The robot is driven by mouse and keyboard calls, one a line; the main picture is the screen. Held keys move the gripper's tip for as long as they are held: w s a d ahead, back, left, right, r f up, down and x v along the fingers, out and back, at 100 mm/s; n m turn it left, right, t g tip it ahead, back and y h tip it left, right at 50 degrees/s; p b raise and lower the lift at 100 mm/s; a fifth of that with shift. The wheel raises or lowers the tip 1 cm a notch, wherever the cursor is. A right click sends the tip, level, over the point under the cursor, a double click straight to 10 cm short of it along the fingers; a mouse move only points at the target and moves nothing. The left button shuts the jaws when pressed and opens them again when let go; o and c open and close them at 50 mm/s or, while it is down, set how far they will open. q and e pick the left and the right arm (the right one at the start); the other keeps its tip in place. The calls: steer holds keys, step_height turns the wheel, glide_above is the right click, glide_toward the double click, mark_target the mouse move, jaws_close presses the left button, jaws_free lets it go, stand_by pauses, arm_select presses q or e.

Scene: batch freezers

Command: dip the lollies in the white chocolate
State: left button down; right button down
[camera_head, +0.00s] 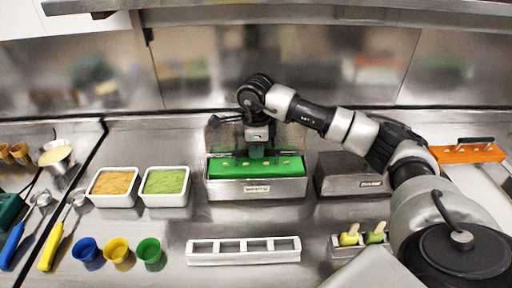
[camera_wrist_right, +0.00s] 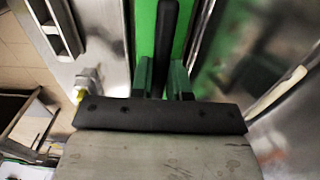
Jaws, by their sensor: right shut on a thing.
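My right gripper (camera_head: 257,152) is over the green mould (camera_head: 222,170), which sits in a steel batch freezer (camera_head: 256,190). It is shut on the mould's black handle, which shows between the fingers in the right wrist view (camera_wrist_right: 165,35). Small pale stick ends show on the mould's top. Two lollies, one yellow (camera_head: 349,239) and one green (camera_head: 374,237), stand in a small holder at the lower right, sticks up. A pot of cream-coloured liquid (camera_head: 55,156), perhaps the white chocolate, is at the far left. My left gripper is not in view.
Trays of brown crumbs (camera_head: 114,182) and green crumbs (camera_head: 165,181) stand left of the freezer. Blue (camera_head: 88,251), yellow (camera_head: 120,252) and green (camera_head: 151,252) cups are in front. An empty white rack (camera_head: 243,257) lies front centre. An orange mould (camera_head: 466,154) is at right.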

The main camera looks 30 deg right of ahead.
steer(key=shift+r, duration=0.15)
stand_by(0.3)
steer(key=shift+r+p, duration=2.2)
steer(key=shift+r, duration=1.45)
step_height(320, 180, up, 5)
steer(key=p, duration=0.3)
steer(key=shift+f, duration=0.1)
